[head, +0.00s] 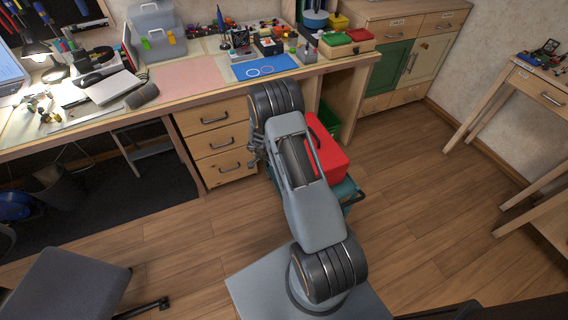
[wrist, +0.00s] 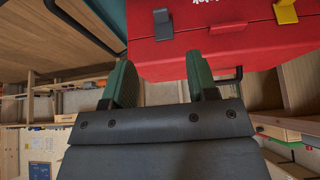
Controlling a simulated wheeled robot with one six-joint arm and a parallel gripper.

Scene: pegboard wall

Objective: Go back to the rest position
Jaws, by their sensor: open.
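My gripper (wrist: 160,78) shows in the wrist view with its two green fingers spread apart and nothing between them. A red toolbox (wrist: 225,28) with a grey latch and a yellow latch lies beyond the fingertips. In the head view my arm is folded in front of the workbench drawers, and my gripper is mostly hidden behind the arm links. The red toolbox also shows there (head: 328,152), just right of my arm, on a teal cart (head: 350,192) that my arm partly covers.
The workbench (head: 215,100) crosses the back, with a pink mat (head: 188,78), a blue mat (head: 262,68) and small tools on it. A drawer unit (head: 216,140) stands below. A dark chair (head: 70,285) is at lower left. The wooden floor (head: 430,190) at right is clear.

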